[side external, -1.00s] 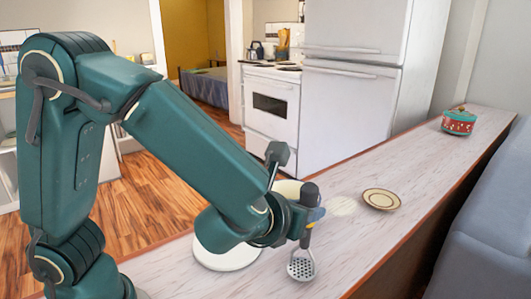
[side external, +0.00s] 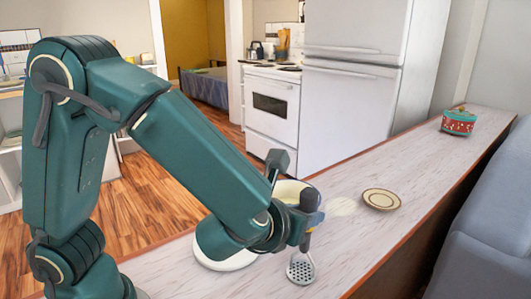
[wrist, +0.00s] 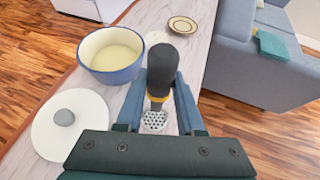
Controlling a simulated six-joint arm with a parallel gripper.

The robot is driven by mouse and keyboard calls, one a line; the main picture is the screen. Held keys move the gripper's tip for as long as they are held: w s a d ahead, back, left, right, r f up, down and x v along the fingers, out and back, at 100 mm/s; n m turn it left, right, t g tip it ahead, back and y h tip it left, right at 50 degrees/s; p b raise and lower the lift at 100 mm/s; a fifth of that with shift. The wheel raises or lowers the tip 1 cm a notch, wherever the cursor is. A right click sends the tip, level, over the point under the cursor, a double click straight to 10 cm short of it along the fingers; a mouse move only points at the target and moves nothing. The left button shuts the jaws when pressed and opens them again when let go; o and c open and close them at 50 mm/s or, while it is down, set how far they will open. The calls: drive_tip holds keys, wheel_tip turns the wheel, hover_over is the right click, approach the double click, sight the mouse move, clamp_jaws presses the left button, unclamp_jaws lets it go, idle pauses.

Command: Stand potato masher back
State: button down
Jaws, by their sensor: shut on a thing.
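The potato masher has a dark grey handle (side external: 310,198) and a perforated metal head (side external: 300,268). It hangs nearly upright, head down, over the counter. I cannot tell whether the head touches the surface. My gripper (side external: 313,218) is shut on the masher's handle. In the wrist view the masher's dark handle (wrist: 162,66) stands between my gripper's fingers (wrist: 160,98), with a yellow band below it and the perforated head (wrist: 154,122) beneath. A blue pot with a cream inside (wrist: 112,72) stands open to the left of the masher. It is partly hidden behind my arm in the side view.
A white lid with a grey knob (wrist: 65,117) lies on the counter (side external: 365,238) near the pot. A small plate (side external: 381,199) lies further along. A red and teal pot (side external: 458,122) stands at the far end. Counter between masher and plate is clear.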

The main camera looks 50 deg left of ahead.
drive_tip(key=shift+f, duration=0.15)
drive_tip(key=shift+c, duration=2.2)
unclamp_jaws()
drive_tip(key=v, duration=0.8)
